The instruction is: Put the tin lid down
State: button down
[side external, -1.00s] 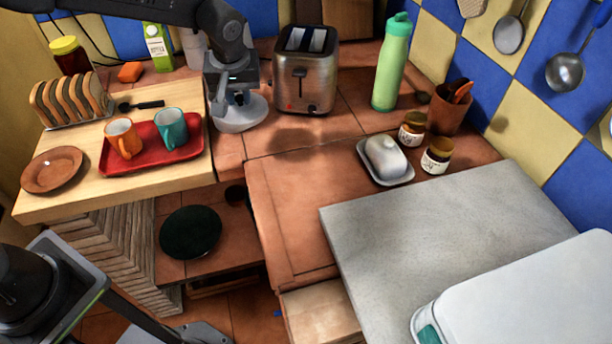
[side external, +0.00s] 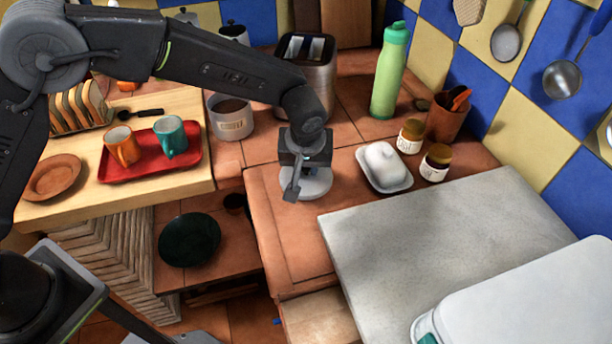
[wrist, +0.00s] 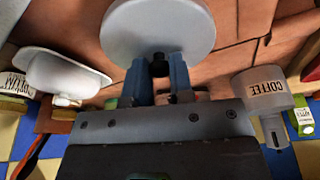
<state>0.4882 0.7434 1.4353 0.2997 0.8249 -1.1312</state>
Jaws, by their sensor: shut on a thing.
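The tin lid (side external: 308,186) is a pale grey-white disc, roughly level over the bare tiled counter left of the butter dish. It fills the top middle of the wrist view (wrist: 157,30). My gripper (side external: 303,166) is above it, pointing down. In the wrist view both fingers (wrist: 158,72) are shut on the lid's small dark knob (wrist: 158,59). I cannot tell whether the lid touches the counter. The coffee tin (side external: 231,126) stands uncovered behind and to the left, dark coffee inside.
A white butter dish (side external: 384,168) and two jars (side external: 434,163) stand right of the lid. A toaster (side external: 318,75) is behind. A red tray (side external: 148,169) with two mugs lies left. Bare tile (side external: 284,235) lies in front, beside a grey slab (side external: 420,240).

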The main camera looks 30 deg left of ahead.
aim_at(306, 172)
jog(key=shift+f, duration=1.95)
jog(key=shift+f, duration=0.15)
jog(key=c, duration=1)
grip_release()
